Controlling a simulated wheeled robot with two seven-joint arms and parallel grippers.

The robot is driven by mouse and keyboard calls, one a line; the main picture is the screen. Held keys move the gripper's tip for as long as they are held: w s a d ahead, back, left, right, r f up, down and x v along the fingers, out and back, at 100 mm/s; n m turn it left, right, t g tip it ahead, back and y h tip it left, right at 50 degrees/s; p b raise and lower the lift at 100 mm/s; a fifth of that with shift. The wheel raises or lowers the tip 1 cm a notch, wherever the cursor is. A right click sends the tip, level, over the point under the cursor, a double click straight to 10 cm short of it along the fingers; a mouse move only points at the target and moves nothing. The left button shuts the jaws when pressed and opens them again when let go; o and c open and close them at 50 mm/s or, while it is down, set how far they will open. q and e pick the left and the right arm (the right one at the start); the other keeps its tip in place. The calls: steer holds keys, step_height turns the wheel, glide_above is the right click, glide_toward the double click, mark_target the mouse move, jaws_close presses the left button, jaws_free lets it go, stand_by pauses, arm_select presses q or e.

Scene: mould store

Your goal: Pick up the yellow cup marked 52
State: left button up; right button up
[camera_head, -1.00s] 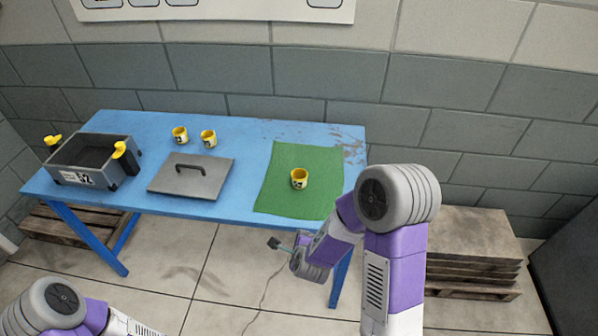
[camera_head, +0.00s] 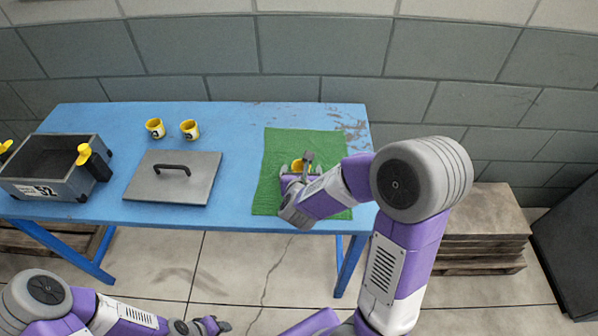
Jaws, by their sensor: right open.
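A yellow cup (camera_head: 297,166) stands on the green mat (camera_head: 265,185) at the right of the blue table. My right gripper (camera_head: 301,165) is open at this cup and hides part of it; I cannot tell whether they touch. Its marking is hidden. Two more yellow cups, a left one (camera_head: 155,128) and a right one (camera_head: 190,130), stand near the table's back edge, with dark marks too small to read surely. My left gripper (camera_head: 216,326) shows small at the bottom edge, away from the cups; its jaws are unclear.
A grey open box (camera_head: 70,184) marked 52, with yellow-topped handles, stands at the table's left. A grey lid (camera_head: 195,187) with a dark handle lies on the blue table (camera_head: 235,150). A pallet stack (camera_head: 485,232) stands right of it.

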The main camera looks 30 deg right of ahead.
mark_target(301, 164)
steer(key=x, duration=0.5)
steer(key=shift+a+f+b, duration=0.1)
steer(key=shift+f+b, duration=0.1)
steer(key=shift+b, duration=0.2)
steer(key=c, duration=1.1)
